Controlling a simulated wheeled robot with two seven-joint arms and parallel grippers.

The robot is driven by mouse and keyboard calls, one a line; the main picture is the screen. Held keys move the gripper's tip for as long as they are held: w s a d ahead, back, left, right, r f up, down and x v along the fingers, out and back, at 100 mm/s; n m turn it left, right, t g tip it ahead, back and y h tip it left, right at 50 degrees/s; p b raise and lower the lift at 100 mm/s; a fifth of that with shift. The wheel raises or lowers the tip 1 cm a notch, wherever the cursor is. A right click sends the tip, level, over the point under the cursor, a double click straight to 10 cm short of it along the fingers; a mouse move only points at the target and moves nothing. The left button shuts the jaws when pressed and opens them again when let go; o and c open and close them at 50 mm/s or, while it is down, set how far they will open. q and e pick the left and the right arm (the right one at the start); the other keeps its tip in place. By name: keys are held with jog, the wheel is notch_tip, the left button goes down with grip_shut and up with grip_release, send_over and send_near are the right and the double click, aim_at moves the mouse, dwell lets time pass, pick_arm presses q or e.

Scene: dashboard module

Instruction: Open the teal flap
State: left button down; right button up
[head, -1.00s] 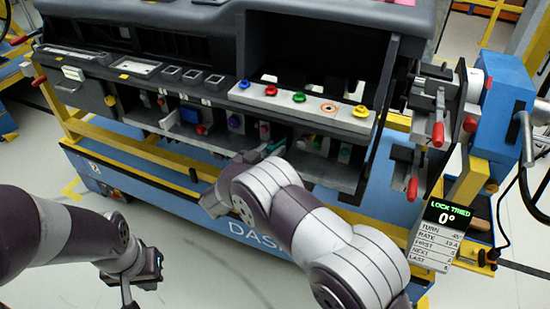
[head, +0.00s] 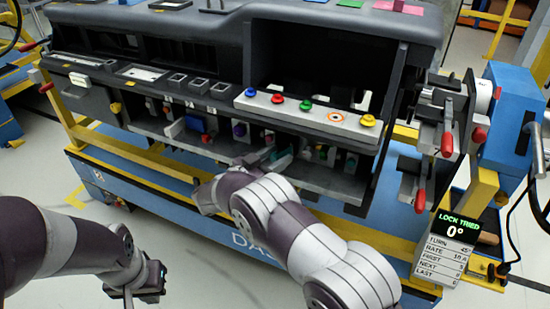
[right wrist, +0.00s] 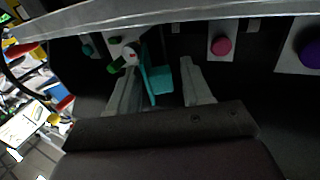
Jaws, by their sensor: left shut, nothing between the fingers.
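The teal flap (right wrist: 160,78) shows in the right wrist view as a thin upright strip with a broader teal patch beside it, under the dashboard ledge. In the head view, a bit of the teal flap (head: 282,160) shows in the lower bay, partly behind my right arm. My right gripper (right wrist: 160,60) is open, with one finger on each side of the teal flap in the wrist picture. I cannot tell whether either finger touches it. In the head view, my right gripper (head: 265,157) is in the lower bay. My left gripper (head: 150,286) is shut and empty, low at the left, away from the dashboard.
A ledge (head: 310,113) with coloured buttons overhangs the bay. A pink knob (right wrist: 221,45) and a purple knob (right wrist: 311,54) sit right of the flap, with a green knob (right wrist: 114,66) at its left. A display (head: 455,230) reads "LOCK TRIED 0°". Red-handled clamps (head: 447,143) stand at the right.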

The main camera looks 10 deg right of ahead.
jog(key=shift+f, duration=0.1)
jog(key=v, duration=1.2)
jog(key=shift+s+a, duration=0.2)
jog(key=shift+a, duration=0.1)
